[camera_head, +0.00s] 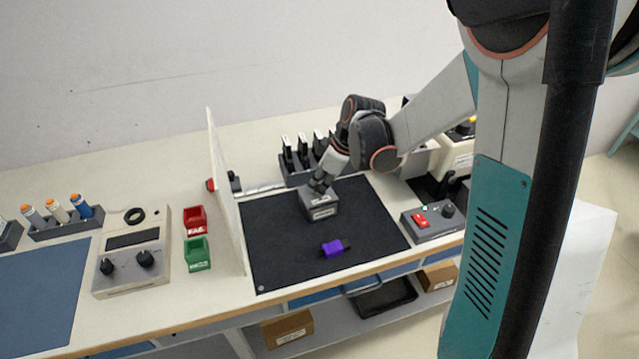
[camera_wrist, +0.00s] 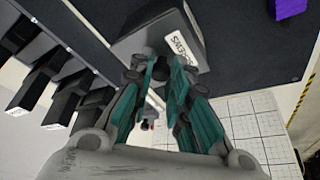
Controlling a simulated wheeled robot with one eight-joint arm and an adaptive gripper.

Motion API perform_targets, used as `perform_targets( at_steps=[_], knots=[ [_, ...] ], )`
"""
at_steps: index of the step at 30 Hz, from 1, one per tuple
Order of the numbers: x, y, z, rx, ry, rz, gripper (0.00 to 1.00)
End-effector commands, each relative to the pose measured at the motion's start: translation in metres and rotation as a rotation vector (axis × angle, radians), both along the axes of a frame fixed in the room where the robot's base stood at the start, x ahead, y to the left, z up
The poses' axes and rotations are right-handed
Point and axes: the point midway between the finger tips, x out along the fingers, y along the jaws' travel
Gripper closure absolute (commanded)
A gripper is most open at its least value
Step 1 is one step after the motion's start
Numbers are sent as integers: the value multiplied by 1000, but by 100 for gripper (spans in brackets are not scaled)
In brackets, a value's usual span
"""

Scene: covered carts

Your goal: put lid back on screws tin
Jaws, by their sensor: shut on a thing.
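The grey screws tin (camera_head: 321,207) stands on the dark mat, with a white label on its front. In the wrist view the tin's label (camera_wrist: 183,43) reads "SCREWS". A grey lid (camera_wrist: 140,40) covers its top, with a small dark knob near the fingers. My gripper (camera_head: 319,184) points down at the top of the tin. In the wrist view my gripper's fingertips (camera_wrist: 161,72) are closed around the lid's knob, which they partly hide. The lid lines up roughly with the tin; I cannot tell whether it is fully seated.
A purple part (camera_head: 335,248) lies on the dark mat (camera_head: 280,260) in front of the tin. A white upright panel (camera_head: 226,190) bounds the mat's left. A rack (camera_head: 300,172) of dark items stands behind. A grey switch box (camera_head: 433,222) stands at right.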

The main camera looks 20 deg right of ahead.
Motion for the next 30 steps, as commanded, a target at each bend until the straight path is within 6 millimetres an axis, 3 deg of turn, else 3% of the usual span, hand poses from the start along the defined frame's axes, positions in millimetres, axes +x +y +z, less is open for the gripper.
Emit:
perform_targets(
  at_steps=[7, 8, 11, 18, 22, 30],
  knots=[
    [0, 0, 0, 0, 0, 0, 100],
    [0, 0, 0, 0, 0, 0, 81],
    [0, 0, 0, 0, 0, 0, 60],
    [0, 0, 0, 0, 0, 0, 60],
    [0, 0, 0, 0, 0, 0, 40],
    [0, 0, 0, 0, 0, 0, 40]
  ],
)
